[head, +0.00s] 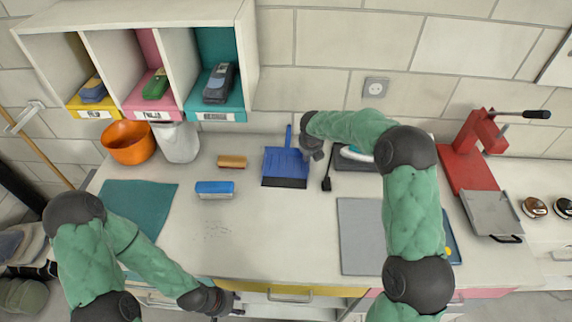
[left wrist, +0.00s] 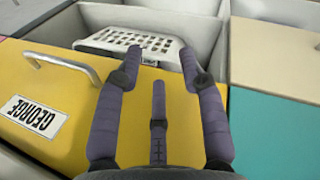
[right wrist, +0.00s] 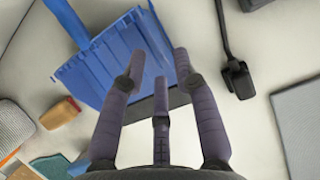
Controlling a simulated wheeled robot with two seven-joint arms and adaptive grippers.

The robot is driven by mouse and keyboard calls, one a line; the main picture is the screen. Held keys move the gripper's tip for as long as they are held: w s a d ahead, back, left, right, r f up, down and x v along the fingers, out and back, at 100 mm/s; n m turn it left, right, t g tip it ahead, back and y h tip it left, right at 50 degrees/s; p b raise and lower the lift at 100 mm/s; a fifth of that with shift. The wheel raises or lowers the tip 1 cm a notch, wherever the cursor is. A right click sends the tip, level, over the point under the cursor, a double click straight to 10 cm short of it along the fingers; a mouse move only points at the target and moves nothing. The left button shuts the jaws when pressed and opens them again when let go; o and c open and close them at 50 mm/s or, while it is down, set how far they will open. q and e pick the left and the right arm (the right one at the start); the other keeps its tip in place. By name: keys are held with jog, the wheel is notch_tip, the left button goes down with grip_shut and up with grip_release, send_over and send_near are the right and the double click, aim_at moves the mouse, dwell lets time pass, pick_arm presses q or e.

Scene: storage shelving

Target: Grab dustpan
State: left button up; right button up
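The blue dustpan (head: 285,165) lies on the white counter near the wall, with its handle pointing to the wall. It also shows in the right wrist view (right wrist: 105,65), its handle at the upper left. My right gripper (head: 316,152) is just to the right of the dustpan in the head view. In the right wrist view its fingers (right wrist: 160,60) are spread and empty, and they overlap the dustpan's right side; I cannot tell whether they touch it. My left gripper (head: 232,305) is at the counter's front edge. In the left wrist view its fingers (left wrist: 162,60) are spread and empty above a yellow drawer front.
A blue brush or sponge (head: 214,188) and a tan block (head: 232,161) lie left of the dustpan. A black cable plug (right wrist: 238,80) lies to its right. An orange bowl (head: 128,143) stands at the back left. A red press (head: 468,155) stands at the right.

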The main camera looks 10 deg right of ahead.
jog(key=b+x, duration=0.1)
jog(key=x, duration=0.5)
jog(key=shift+a+b, duration=0.15)
jog(key=shift+b, duration=0.15)
jog(key=shift+r, duration=0.1)
grip_shut()
